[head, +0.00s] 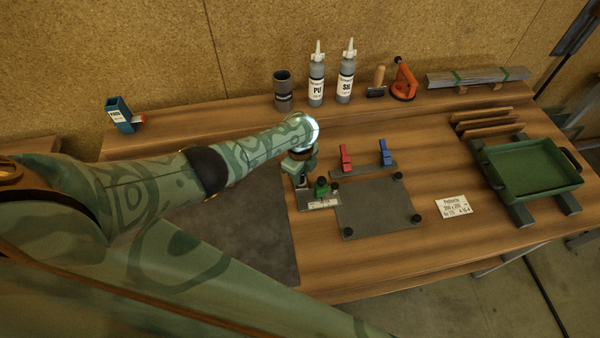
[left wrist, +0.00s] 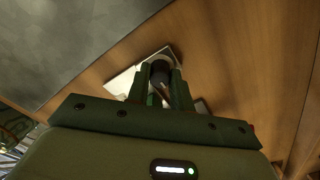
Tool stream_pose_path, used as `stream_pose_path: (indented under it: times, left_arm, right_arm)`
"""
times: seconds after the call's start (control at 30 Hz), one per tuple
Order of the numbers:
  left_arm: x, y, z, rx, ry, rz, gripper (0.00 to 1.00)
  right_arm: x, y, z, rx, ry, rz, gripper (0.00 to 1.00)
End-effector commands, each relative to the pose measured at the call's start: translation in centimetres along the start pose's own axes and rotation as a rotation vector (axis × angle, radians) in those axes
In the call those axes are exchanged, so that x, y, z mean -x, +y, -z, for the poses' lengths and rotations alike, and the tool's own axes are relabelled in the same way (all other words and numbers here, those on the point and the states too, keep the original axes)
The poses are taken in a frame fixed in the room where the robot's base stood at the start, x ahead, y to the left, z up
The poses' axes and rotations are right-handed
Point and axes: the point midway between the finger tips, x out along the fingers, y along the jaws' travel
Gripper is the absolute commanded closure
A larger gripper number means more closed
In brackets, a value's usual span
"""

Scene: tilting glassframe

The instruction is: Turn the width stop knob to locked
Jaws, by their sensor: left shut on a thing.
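My left gripper (head: 300,172) reaches down onto the metal stop fitting (head: 322,204) at the left of the small grey plate. In the left wrist view my left gripper (left wrist: 161,84) has its fingers on both sides of a dark round knob (left wrist: 160,71), shut on it. The knob sits over a pale metal plate (left wrist: 124,80). The knob's lock marking cannot be read. In the head view my gripper covers the held knob. A small green-and-black part (head: 321,187) stands beside the fingers on the fitting. My right gripper is not in view.
A grey plate (head: 375,212) with black corner pads lies right of the fitting. Red (head: 345,157) and blue (head: 384,152) clamps stand behind it. Bottles (head: 316,85) stand at the back, a green tray (head: 530,168) at the right. A dark mat (head: 250,245) lies in front.

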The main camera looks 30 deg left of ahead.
Motion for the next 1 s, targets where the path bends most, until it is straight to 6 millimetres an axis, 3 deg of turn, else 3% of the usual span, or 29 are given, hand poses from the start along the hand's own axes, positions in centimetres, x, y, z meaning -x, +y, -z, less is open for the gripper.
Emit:
stream_pose_path:
  times: [0.1, 0.13, 0.2, 0.57, 0.67, 1.0]
  left_arm:
    - [0.0, -0.1, 0.2, -0.001, 0.003, 0.001, 1.00]
    - [0.0, 0.0, 0.2, -0.001, 0.004, 0.001, 0.69]
    - [0.0, 0.0, 0.2, -0.001, 0.003, 0.001, 0.56]
    - [0.8, 0.0, 0.0, 0.001, 0.002, 0.001, 0.56]
    - [2.7, 0.0, 0.0, 0.001, 0.002, 0.002, 0.56]
    - [11.9, -0.1, 0.1, -0.001, 0.002, 0.004, 0.56]
  right_arm:
    - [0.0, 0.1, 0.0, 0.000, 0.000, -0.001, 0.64]
    - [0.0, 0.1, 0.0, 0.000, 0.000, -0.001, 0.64]
    - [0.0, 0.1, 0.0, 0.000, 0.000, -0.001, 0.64]
    - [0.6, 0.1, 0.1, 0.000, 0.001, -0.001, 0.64]
    - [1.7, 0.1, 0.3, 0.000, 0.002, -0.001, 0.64]
    - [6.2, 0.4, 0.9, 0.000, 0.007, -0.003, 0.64]
